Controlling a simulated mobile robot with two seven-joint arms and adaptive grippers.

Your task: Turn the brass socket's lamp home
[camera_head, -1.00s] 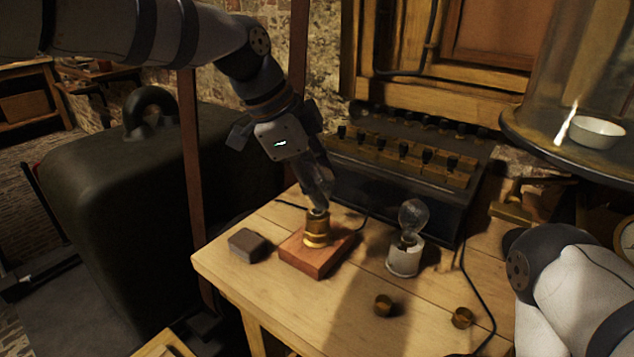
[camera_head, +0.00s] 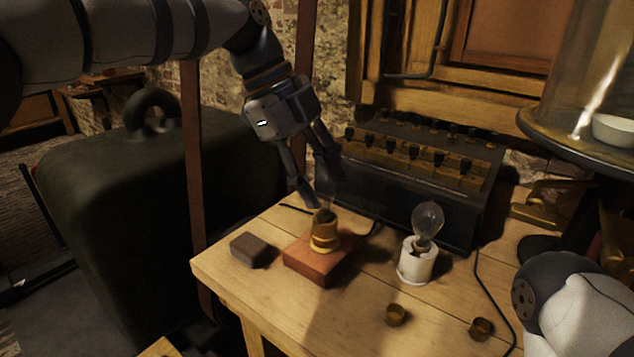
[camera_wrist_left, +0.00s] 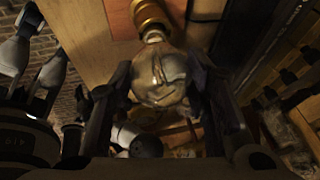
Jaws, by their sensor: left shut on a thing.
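The brass socket (camera_head: 325,238) stands upright on a reddish wooden block (camera_head: 312,264) near the table's left corner. My left gripper (camera_head: 318,188) is above it, tilted. In the left wrist view this gripper (camera_wrist_left: 160,92) has one finger on each side of a clear glass lamp (camera_wrist_left: 158,78) and is shut on it. The lamp's neck points at the brass socket (camera_wrist_left: 150,14); the neck partly shows between glass and brass. How deep the lamp sits in the socket I cannot tell. My right gripper is out of view; only its arm shows.
A second bulb stands in a white socket (camera_head: 416,264) to the right. A dark block (camera_head: 252,250) lies left of the wooden block. Two small brass caps (camera_head: 396,314) lie near the front. A black box with terminals (camera_head: 415,185) stands behind, with cables on the table.

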